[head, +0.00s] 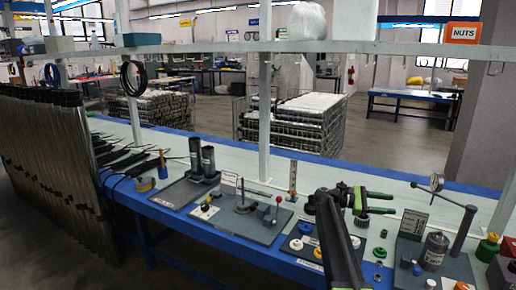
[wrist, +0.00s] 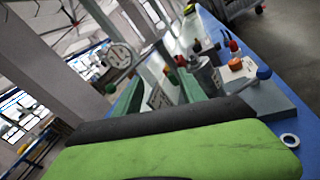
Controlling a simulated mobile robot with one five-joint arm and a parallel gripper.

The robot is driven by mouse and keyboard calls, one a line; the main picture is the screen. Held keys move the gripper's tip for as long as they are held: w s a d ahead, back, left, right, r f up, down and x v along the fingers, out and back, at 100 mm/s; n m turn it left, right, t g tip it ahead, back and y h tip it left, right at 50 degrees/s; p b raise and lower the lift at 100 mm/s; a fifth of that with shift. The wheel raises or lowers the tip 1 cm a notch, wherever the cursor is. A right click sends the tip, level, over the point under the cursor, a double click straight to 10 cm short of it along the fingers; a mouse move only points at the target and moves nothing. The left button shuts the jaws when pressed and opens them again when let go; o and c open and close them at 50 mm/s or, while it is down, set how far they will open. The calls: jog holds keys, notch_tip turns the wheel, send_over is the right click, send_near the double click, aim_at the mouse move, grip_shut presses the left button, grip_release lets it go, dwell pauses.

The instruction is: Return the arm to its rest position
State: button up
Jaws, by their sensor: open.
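My gripper (head: 388,203), black and green, shows in the head view above the right half of the blue-edged workbench (head: 275,190). Its jaws point right and are apart, and I see nothing between them. My dark arm rises from the bottom edge to the gripper and hides part of the bench and a dark board (head: 295,240) with coloured rings. In the wrist view a large green and black part of my own arm fills the lower half. A grey cylinder (head: 433,251) stands to the right of and below the gripper in the picture.
A lever fixture (head: 462,230) with a round gauge (head: 437,182) stands at the right. Small coloured caps lie near it. Left of my arm are a fixture plate (head: 240,225) and two black tubes (head: 208,161). A shelf (head: 230,47) runs above the bench, on white posts.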

jog(key=s+a+f+m+t+y, duration=0.3)
jog(key=s+a+f+y, duration=0.6)
jog(key=s+a+f, duration=0.8)
jog(key=s+a+f+m+y, duration=0.3)
jog(key=s+a+m+y, duration=0.15)
jog(key=a, duration=0.25)
jog(key=s+a+f+m+y, duration=0.35)
jog(key=s+a, duration=0.25)
jog(key=a, duration=0.2)
notch_tip(320, 180, up, 24)
jog(key=p, duration=2.3)
jog(key=shift+w+d+f+t, duration=0.15)
jog(key=shift+w+d+t, duration=0.2)
jog(key=shift+w+t, duration=0.1)
